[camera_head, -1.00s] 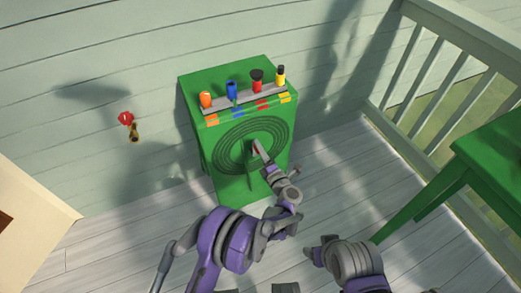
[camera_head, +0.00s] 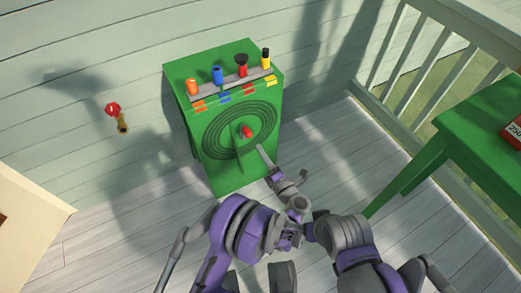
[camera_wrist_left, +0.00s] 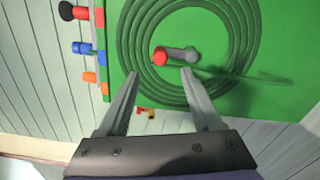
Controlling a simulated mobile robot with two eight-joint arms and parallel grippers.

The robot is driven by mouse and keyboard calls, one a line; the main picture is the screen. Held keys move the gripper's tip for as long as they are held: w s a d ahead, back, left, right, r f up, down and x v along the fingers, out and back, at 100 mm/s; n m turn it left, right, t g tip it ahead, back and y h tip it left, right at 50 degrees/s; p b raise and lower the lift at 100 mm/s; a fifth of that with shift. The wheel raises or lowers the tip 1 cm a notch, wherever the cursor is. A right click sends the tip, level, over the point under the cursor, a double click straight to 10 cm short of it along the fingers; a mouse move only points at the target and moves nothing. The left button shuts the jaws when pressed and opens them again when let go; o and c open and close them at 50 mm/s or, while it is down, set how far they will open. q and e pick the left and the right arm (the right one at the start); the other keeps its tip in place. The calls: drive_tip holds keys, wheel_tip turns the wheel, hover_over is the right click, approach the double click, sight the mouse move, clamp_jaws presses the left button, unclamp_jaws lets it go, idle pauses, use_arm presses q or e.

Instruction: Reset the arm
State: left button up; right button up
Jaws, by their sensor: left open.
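My left gripper (camera_head: 262,152) is in front of the green box (camera_head: 214,168), with a gap between it and the box's front. In the left wrist view the left gripper (camera_wrist_left: 160,74) has its two fingers spread apart with nothing between them. Beyond the fingertips is a red-tipped grey knob or handle (camera_wrist_left: 172,54) in the middle of dark concentric rings; its red end (camera_head: 247,131) shows in the head view. My right arm shows at the bottom of the head view, but its gripper cannot be made out.
Orange, blue, red-and-black and yellow fittings stand along a grey strip (camera_head: 208,96) on the box. A red-handled brass tap (camera_head: 114,110) is on the wall to the left. A green table (camera_head: 470,120) and a railing (camera_head: 395,60) are at the right. Floor between is clear.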

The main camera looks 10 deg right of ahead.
idle(0.4)
use_arm(q)
drive_tip(key=w+a+r+m+t+h, duration=0.1)
drive_tip(key=w+a+r+m+h, duration=0.15)
drive_tip(key=r+m, duration=0.4)
drive_tip(key=w+a+r+m+h, duration=0.1)
drive_tip(key=w+r+m+h, duration=0.25)
drive_tip(key=r, duration=0.55)
drive_tip(key=s+a+r+m+g+h, duration=0.3)
drive_tip(key=s+a+r+m+h, duration=0.1)
drive_tip(key=m, duration=0.2)
drive_tip(key=s+a+f+m+g+y, duration=0.2)
drive_tip(key=s+a+f+m+g, duration=0.15)
drive_tip(key=s+a, duration=0.55)
drive_tip(key=s+a+f+m+g+y, duration=0.1)
drive_tip(key=s+a+f+m+g, duration=0.25)
drive_tip(key=s, duration=0.95)
drive_tip(key=s+a+f+m+g+y, duration=0.15)
drive_tip(key=s+a+g, duration=0.25)
drive_tip(key=s+a, duration=0.6)
wheel_tip(320, 180, up, 25)
drive_tip(key=w+d+t+p, duration=0.1)
drive_tip(key=p, duration=2.1)
drive_tip(key=shift+w+d+f, duration=0.15)
drive_tip(key=shift+w+d, duration=0.1)
drive_tip(key=shift+d, duration=0.1)
use_arm(e)
wheel_tip(320, 180, up, 25)
drive_tip(key=w+t, duration=0.1)
drive_tip(key=shift+w+r, duration=0.15)
